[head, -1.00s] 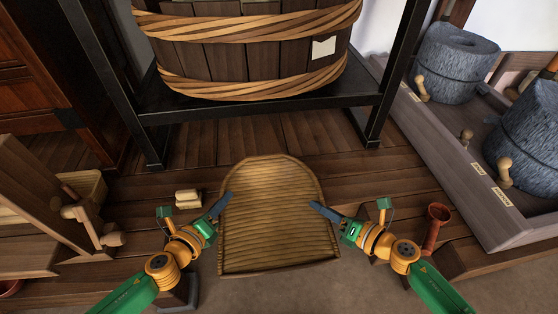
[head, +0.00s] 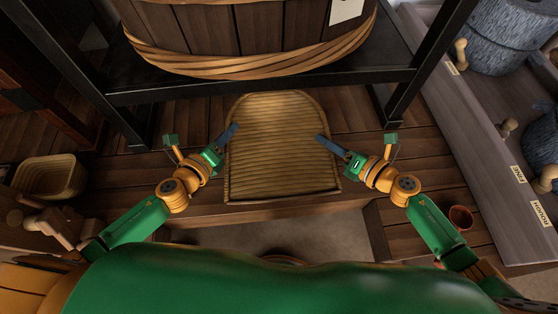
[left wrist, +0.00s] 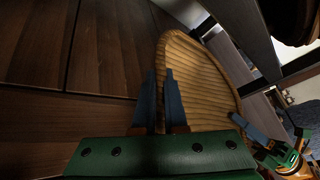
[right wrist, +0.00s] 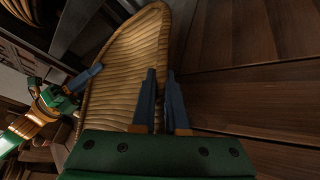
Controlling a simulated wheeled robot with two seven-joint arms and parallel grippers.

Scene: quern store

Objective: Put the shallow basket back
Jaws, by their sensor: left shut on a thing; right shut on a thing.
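The shallow basket (head: 281,150) is a woven, straw-coloured tray with a rounded far end and a straight near edge. It is held over the plank floor in front of the black rack. My left gripper (head: 231,133) is shut on its left rim, and my right gripper (head: 323,141) is shut on its right rim. In the left wrist view the basket (left wrist: 200,85) runs up from the jaws (left wrist: 160,95). In the right wrist view it (right wrist: 125,70) lies left of and between the jaws (right wrist: 160,95).
A black rack (head: 260,89) bearing a big wooden tub (head: 250,35) stands just beyond the basket; dark open space shows under its shelf. A trough with stone querns (head: 490,40) is at right, with a small brown pot (head: 461,217). A wicker basket (head: 48,177) is at left.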

